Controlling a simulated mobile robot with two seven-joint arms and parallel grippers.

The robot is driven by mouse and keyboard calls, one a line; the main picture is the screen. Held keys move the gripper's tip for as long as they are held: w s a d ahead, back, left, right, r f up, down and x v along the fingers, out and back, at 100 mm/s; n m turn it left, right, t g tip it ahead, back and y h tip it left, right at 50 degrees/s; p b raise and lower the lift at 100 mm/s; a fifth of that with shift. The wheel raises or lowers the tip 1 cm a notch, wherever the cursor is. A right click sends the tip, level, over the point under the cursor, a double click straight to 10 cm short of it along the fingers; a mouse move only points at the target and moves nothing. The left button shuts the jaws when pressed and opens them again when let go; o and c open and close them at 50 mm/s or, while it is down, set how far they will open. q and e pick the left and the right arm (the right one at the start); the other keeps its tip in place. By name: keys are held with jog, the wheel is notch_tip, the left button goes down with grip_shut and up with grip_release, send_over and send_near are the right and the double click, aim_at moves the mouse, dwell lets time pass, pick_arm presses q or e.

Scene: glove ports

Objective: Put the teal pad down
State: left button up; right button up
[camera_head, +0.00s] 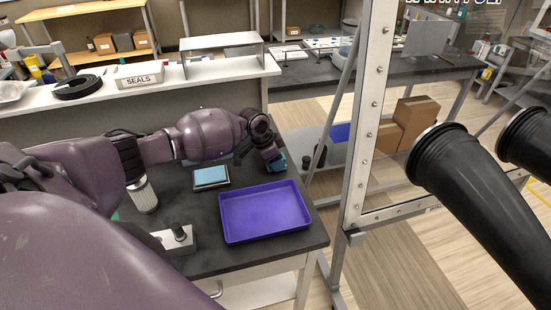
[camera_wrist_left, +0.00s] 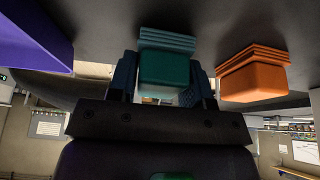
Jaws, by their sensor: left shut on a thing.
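The teal pad (camera_wrist_left: 165,68) is a stepped block between the two blue fingers of my left gripper (camera_wrist_left: 163,85) in the wrist view. The gripper is shut on it. In the head view my left gripper (camera_head: 277,162) is at the back right of the dark bench, just behind the purple tray (camera_head: 264,212). Only a small teal patch shows there, and I cannot tell whether the pad touches the bench. An orange pad (camera_wrist_left: 252,76) of similar shape lies beside it in the wrist view; the arm hides it in the head view. My right gripper is out of view.
The purple tray is empty. A grey-framed light-blue panel (camera_head: 211,177), a pale ribbed cylinder (camera_head: 143,195) and a block with a black knob (camera_head: 179,236) are on the bench. A metal frame (camera_head: 366,120) and black glove sleeves (camera_head: 480,195) stand to the right.

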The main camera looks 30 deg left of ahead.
pick_arm(q)
jog(key=shift+f, duration=0.25)
jog(key=o, duration=1)
jog(key=shift+c, duration=0.2)
jog(key=shift+f+b, duration=0.1)
jog(key=shift+b, duration=0.5)
jog(key=v, duration=1.1)
jog(key=shift+w, duration=0.25)
jog(key=shift+s+a, duration=0.1)
